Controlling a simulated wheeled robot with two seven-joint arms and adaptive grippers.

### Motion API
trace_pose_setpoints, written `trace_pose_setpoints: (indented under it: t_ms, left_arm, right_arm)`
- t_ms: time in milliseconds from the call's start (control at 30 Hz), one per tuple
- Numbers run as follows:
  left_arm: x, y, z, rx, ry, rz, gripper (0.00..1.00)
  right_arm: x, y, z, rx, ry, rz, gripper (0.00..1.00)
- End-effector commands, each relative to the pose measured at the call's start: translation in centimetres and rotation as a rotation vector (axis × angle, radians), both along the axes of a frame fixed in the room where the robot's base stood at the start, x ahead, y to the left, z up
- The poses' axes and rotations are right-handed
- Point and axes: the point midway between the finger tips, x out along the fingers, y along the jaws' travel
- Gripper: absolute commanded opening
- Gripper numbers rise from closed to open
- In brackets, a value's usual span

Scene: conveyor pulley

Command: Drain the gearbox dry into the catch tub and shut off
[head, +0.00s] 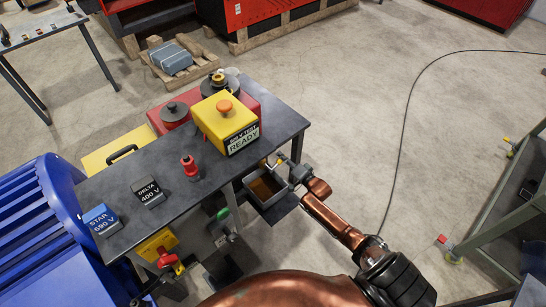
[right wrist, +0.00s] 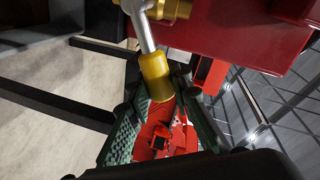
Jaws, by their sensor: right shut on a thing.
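The catch tub (head: 251,193) is a grey open tray beside the dark table's right end. Brown liquid (head: 263,187) lies in it. A lever with a yellow grip (head: 280,162) shows just above the tub. In the right wrist view it is a steel rod with a yellow sleeve (right wrist: 155,72), running up to a brass fitting (right wrist: 170,9) under a dark red body (right wrist: 235,38), perhaps the gearbox. My right gripper (head: 292,170) is shut on this yellow-gripped lever; its fingers (right wrist: 150,110) flank the sleeve. Any oil stream is not discernible. My left gripper is not in view.
The table (head: 165,178) carries a yellow READY box (head: 223,122), a red knob (head: 189,166) and STAR (head: 101,220) and DELTA (head: 148,193) blocks. A blue ribbed machine (head: 40,220) stands left. Red (head: 170,262) and green (head: 223,215) handles are below. Floor right is mostly clear, with a cable (head: 405,125).

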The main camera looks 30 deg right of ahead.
Motion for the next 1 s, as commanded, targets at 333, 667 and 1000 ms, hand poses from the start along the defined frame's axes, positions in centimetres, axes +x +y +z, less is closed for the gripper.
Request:
trace_pose_setpoints:
  t_ms: [333,667,1000]
  left_arm:
    - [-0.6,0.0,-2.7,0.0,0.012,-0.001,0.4]
    - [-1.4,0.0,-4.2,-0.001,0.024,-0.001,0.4]
    - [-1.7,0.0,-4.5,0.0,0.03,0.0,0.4]
  right_arm:
    - [0.2,-0.9,-2.8,0.279,0.045,0.0,0.0]
    - [0.2,-0.9,-3.9,0.434,0.067,0.001,0.0]
    - [0.2,-0.9,-4.1,0.476,0.073,0.0,0.0]
